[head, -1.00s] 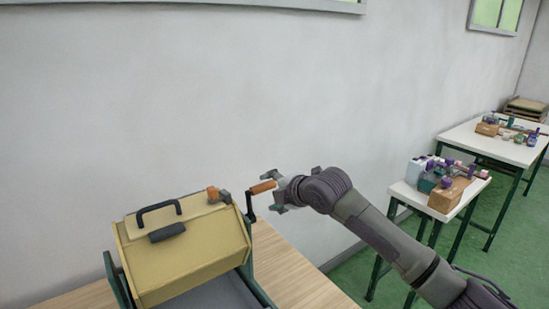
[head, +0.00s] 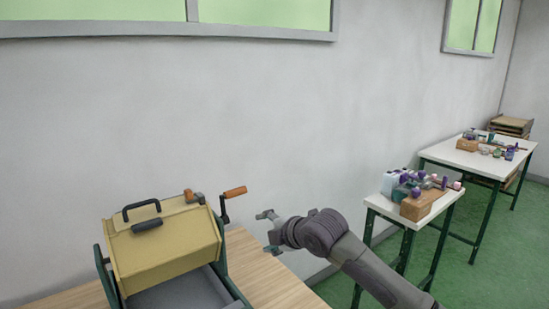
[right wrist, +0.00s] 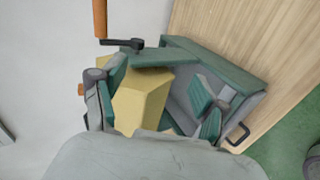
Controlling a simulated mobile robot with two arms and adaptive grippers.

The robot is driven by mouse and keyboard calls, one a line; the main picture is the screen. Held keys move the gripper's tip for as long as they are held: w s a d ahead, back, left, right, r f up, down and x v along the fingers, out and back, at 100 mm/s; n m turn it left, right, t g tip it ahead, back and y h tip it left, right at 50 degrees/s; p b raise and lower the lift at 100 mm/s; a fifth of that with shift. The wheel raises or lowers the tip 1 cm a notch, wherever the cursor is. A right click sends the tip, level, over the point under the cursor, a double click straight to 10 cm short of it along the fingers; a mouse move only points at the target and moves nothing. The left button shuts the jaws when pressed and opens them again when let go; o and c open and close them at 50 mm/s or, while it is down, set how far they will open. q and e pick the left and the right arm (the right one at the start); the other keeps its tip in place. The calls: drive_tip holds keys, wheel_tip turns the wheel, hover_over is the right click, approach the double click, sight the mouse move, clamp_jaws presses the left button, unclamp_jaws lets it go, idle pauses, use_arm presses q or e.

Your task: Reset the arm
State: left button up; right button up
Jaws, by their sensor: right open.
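My right gripper (head: 268,232) is open and empty, to the right of and below the crank's orange handle (head: 236,192), apart from it. The handle sits on a dark crank arm (head: 224,210) at the right side of a yellow drum (head: 165,250) with a black grip on top. The drum rests in a dark green frame over a grey tray. In the right wrist view the orange handle (right wrist: 100,18) is at the top left, and the yellow drum (right wrist: 142,98) shows beyond my open fingers. My left gripper is not in view.
The machine stands on a wooden table (head: 262,275) beside a plain wall. A small white table (head: 440,208) with bottles and a wooden block stands at right. A farther white table (head: 450,157) holds more small items. Green floor lies between and in front of them.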

drive_tip(key=s+d+f+m+g+h, duration=0.1)
drive_tip(key=s+d+f+m+g, duration=0.15)
drive_tip(key=s+f+m, duration=1.05)
drive_tip(key=s+d+f+m+g+h, duration=0.1)
drive_tip(key=s+d+f+m+h, duration=0.2)
drive_tip(key=s+d, duration=0.55)
drive_tip(key=s+d+f+m+g+h, duration=0.1)
drive_tip(key=s+d+f+m, duration=0.3)
drive_tip(key=s, duration=0.8)
drive_tip(key=s+d+f+m+g+h, duration=0.1)
drive_tip(key=s+d+f+m+h, duration=0.1)
drive_tip(key=s+d+f, duration=0.6)
drive_tip(key=s+f+g, duration=0.1)
drive_tip(key=s+f, duration=0.1)
drive_tip(key=f, duration=0.9)
drive_tip(key=s+f+g, duration=0.1)
drive_tip(key=s+f, duration=0.1)
drive_tip(key=f, duration=1)
drive_tip(key=s+d+f, duration=0.2)
drive_tip(key=s+f, duration=1.4)
drive_tip(key=shift+d+g, duration=0.15)
drive_tip(key=shift+g, duration=0.3)
